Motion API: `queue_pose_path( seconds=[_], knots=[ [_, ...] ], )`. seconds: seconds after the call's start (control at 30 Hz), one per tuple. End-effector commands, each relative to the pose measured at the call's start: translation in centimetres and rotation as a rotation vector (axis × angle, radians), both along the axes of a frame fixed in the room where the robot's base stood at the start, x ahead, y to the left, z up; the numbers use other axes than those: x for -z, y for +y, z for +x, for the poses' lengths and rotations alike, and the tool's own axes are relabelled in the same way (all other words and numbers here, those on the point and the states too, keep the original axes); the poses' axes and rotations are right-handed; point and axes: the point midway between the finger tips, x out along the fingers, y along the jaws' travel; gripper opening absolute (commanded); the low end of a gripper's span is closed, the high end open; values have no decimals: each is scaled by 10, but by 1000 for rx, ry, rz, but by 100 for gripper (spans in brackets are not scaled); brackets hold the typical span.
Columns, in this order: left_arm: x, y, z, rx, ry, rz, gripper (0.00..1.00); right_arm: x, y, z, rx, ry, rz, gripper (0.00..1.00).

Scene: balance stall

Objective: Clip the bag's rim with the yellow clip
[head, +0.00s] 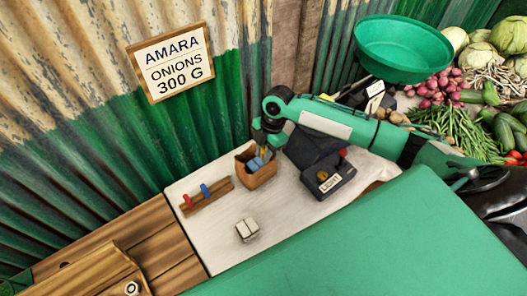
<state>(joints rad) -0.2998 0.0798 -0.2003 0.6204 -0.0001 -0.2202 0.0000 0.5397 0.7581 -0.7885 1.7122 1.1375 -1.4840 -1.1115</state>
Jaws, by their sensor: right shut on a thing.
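A small open brown paper bag (262,180) stands on the pale tabletop, with something blue (257,163) showing at its mouth. My right gripper (262,150) reaches in from the right and points down at the bag's rim. It is shut on a small yellow piece, which looks like the yellow clip (263,153); the dark fingers hide most of it. At this size I cannot tell whether the clip touches the rim or sits around it. My left gripper is not in view.
A wooden rack (206,197) with a red clip (187,201) and a blue clip (205,190) lies left of the bag. A pale block (247,229) lies in front. A dark labelled box (330,183) is to the right. A green bowl (403,47) and vegetables are behind.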

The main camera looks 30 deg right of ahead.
Motion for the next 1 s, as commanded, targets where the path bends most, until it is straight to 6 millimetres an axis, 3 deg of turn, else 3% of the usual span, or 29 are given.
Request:
queue_pose_path(
  seconds=[0.23,1.0],
  knots=[
    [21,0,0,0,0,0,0,21,0,0,0,0,0,2],
    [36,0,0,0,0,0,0,64,1,0,0,0,1,2]
  ],
)
